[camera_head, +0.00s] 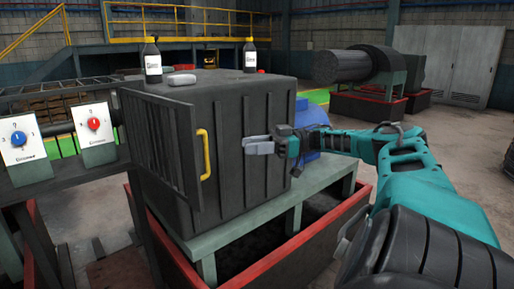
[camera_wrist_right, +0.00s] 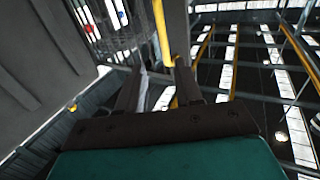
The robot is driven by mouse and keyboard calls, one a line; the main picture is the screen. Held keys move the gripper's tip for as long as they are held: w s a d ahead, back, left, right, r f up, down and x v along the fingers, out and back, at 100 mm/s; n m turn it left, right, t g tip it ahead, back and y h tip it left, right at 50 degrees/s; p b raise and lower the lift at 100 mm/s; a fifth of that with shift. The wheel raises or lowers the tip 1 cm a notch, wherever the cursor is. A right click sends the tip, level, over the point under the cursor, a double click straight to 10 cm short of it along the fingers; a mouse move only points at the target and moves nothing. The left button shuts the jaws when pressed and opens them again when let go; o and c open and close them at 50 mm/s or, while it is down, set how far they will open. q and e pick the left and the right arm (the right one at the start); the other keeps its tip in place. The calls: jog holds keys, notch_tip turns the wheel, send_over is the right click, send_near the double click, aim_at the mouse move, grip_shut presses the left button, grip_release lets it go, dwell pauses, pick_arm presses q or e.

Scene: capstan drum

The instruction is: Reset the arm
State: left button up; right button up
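My right gripper (camera_head: 246,146) is in front of the ribbed side of a dark box-shaped housing (camera_head: 245,185), to the right of its yellow handle (camera_head: 203,154). The handle is on a barred dark door (camera_head: 160,140) that stands ajar at the housing's left. In the right wrist view the gripper's two fingers (camera_wrist_right: 160,78) are apart with nothing visible between them. The yellow handle (camera_wrist_right: 161,34) shows just beyond the fingertips there, apart from the fingers as far as I can tell. My left gripper is not in view.
Two dark bottles (camera_head: 152,62) (camera_head: 249,57) and a grey item (camera_head: 181,80) stand on the housing. A blue-knob panel (camera_head: 18,139) and a red-knob panel (camera_head: 94,124) are at left. A green bench (camera_head: 270,210) with a red-edged base carries the housing. Floor at right is open.

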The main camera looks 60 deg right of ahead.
jog(key=shift+s+d, duration=0.3)
jog(key=shift+s, duration=0.05)
jog(key=shift+w+f, duration=0.1)
dwell(0.3)
jog(key=w+a+f+m+t+h, duration=0.1)
jog(key=w+a+f+m+h, duration=0.1)
jog(key=a+f, duration=1.05)
jog(key=w+a+f+m+t+h, duration=0.1)
jog(key=w+a+f+m+h, duration=0.1)
jog(key=a+f, duration=1)
jog(key=s+a+f+m+g+h, duration=0.1)
jog(key=s+a+f+g+h, duration=0.1)
jog(key=s+a+f, duration=0.3)
jog(key=s+a+f+m+g+h, duration=0.1)
jog(key=s+a+f+h, duration=0.3)
jog(key=a, duration=0.9)
jog(key=s+f+g+p, duration=0.1)
jog(key=s+f, duration=0.1)
jog(key=s, duration=0.1)
jog(key=shift+s+h, duration=0.2)
jog(key=shift+h, duration=0.2)
